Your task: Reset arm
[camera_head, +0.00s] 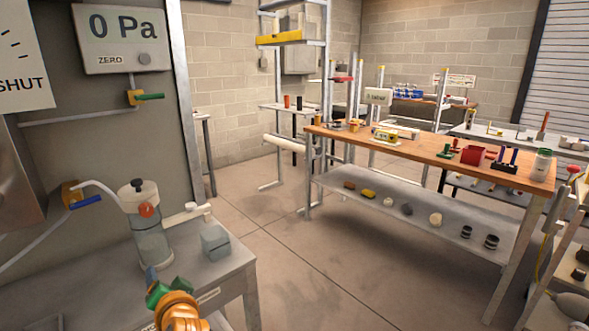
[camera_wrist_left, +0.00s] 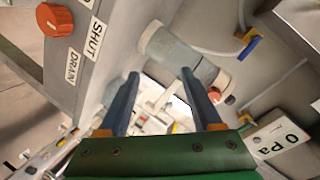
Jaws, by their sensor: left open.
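My left gripper (camera_head: 152,276) is low in the head view, at the end of an orange and green wrist, in front of the clear canister (camera_head: 150,236). In the left wrist view my left gripper (camera_wrist_left: 160,74) has its two blue-grey fingers spread apart with nothing between them. The canister (camera_wrist_left: 178,52) shows beyond the fingertips there; whether a finger touches it I cannot tell. My right gripper is in neither view.
The canister stands on a grey bench (camera_head: 205,275) beside a grey block (camera_head: 215,241). A gauge (camera_head: 123,40) reads 0 Pa. A blue-handled valve (camera_head: 83,201) is at the left. Open floor separates the bench from a wooden-topped table (camera_head: 420,150).

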